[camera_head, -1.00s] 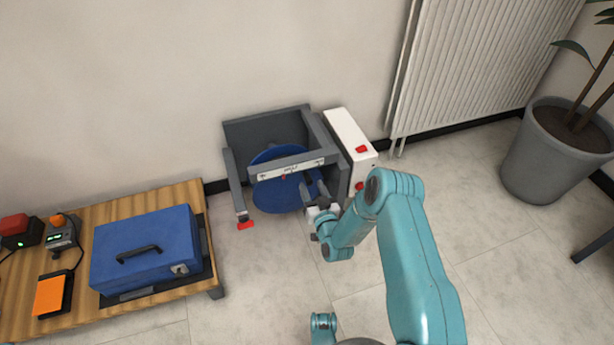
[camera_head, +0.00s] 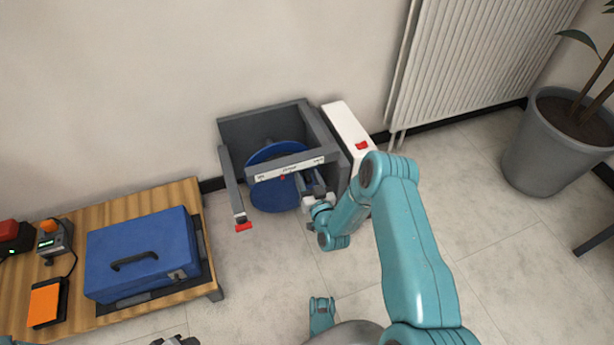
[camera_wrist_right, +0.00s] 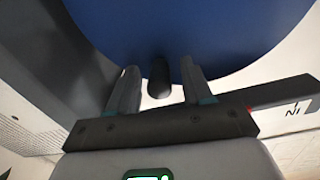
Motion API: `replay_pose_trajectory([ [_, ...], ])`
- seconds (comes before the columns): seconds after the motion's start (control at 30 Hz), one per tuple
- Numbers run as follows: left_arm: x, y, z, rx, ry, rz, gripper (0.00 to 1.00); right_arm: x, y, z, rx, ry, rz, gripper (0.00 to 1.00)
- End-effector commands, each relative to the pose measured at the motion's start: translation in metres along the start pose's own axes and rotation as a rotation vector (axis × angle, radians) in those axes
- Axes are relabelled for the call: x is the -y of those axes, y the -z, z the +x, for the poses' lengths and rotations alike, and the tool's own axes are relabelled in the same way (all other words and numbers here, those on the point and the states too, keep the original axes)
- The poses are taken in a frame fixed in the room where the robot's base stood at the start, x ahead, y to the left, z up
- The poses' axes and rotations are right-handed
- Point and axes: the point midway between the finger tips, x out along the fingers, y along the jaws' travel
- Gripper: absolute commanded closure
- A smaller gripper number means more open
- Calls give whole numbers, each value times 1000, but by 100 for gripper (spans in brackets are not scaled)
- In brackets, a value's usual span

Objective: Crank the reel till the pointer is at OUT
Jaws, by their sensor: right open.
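The reel is a blue disc (camera_head: 273,196) in a dark grey frame (camera_head: 224,128) against the wall. A white scale strip (camera_head: 305,164) runs across the frame's front bar, with a small red pointer (camera_head: 283,178) near its middle; its lettering is too small to read surely here. My right gripper (camera_head: 311,181) is at the disc's lower right. In the right wrist view, its open fingers (camera_wrist_right: 159,70) stand either side of a dark crank knob (camera_wrist_right: 159,80), with gaps showing. A dark piece, apparently my left gripper (camera_head: 175,341), is cut off at the bottom edge.
A white box (camera_head: 347,124) with a red square adjoins the reel frame on the right. A red-tipped bar (camera_head: 243,224) sticks out at its left. A wooden table (camera_head: 185,198) with a blue case (camera_head: 140,252) stands left. The floor between is clear.

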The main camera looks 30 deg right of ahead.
Motion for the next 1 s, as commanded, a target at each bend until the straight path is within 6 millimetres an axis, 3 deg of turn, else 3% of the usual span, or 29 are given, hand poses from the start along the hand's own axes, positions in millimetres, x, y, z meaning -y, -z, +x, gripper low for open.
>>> replay_pose_trajectory([
  [0.27,0,0,0,0,0,0,62,0,0,-1,-1,0,0,53],
  [0.4,0,0,0,0,0,0,62,0,0,-1,0,0,0,99],
  [0.73,0,0,0,0,0,0,62,-3,-1,1,0,-1,25,100],
  [1.0,0,0,0,0,0,0,62,-15,-9,2,3,-3,170,100],
])
